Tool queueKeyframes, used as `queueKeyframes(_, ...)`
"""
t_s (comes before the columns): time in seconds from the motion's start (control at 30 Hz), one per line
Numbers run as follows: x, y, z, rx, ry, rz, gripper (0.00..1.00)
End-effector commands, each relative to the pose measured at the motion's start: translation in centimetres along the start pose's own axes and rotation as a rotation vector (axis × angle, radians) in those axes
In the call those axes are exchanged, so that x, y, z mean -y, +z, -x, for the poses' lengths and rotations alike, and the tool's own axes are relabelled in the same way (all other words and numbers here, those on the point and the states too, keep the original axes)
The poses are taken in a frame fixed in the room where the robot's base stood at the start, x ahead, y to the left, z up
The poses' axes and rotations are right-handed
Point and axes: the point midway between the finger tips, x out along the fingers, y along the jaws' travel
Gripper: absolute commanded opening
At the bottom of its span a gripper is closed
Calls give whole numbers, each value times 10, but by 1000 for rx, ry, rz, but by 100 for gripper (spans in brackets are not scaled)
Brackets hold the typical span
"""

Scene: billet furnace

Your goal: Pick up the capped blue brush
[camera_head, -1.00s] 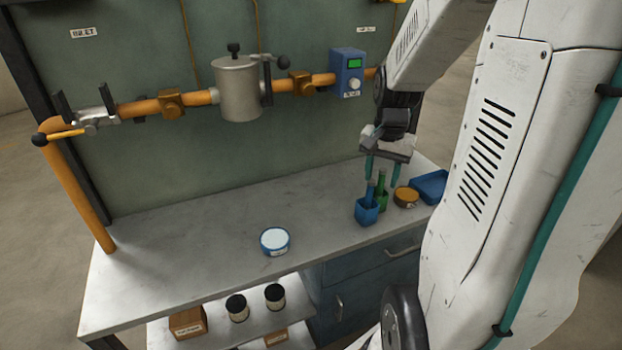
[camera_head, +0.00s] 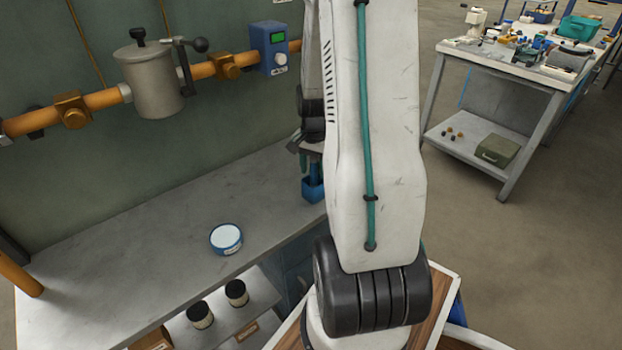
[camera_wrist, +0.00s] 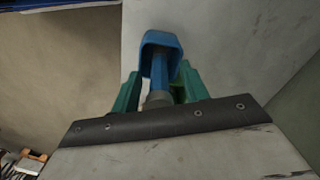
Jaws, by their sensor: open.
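The blue brush (camera_wrist: 159,70) stands in a blue cup (camera_wrist: 162,41), seen from above its handle in the wrist view. Its near end is grey. In the head view, the blue cup (camera_head: 314,190) sits on the bench beside my arm, which partly hides it and the brush. My gripper (camera_wrist: 158,90) is open, with a green finger on each side of the brush handle. I cannot tell whether either finger touches it. In the head view, my gripper (camera_head: 307,160) is just above the cup and mostly hidden.
A blue-rimmed round tin (camera_head: 226,238) with a pale top sits on the bench (camera_head: 150,230). Two dark-lidded jars (camera_head: 236,292) stand on a lower shelf. An orange pipe (camera_head: 97,102) with a metal pot runs along the back panel. Another cluttered table (camera_head: 500,75) is at right.

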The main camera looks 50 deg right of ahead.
Motion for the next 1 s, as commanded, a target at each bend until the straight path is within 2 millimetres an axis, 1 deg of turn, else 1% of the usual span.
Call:
queueKeyframes(0.03,0,1,-6,1,1,1,45)
queueKeyframes(0.1,0,1,-10,1,0,2,45)
queueKeyframes(0.33,1,1,-12,-1,-1,3,45)
queueKeyframes(0.37,1,1,-12,-1,-1,3,42)
queueKeyframes(0.4,1,2,-12,-1,-1,3,31)
queueKeyframes(0.47,1,2,-12,-1,-1,4,14)
queueKeyframes(0.5,1,2,-12,-1,-1,4,3)
queueKeyframes(0.53,1,2,-12,-1,-1,4,0)
queueKeyframes(0.83,2,2,-10,-1,-1,4,0)
queueKeyframes(0.93,2,1,0,-4,-3,4,0)
queueKeyframes(1.0,2,1,12,-5,-3,4,0)
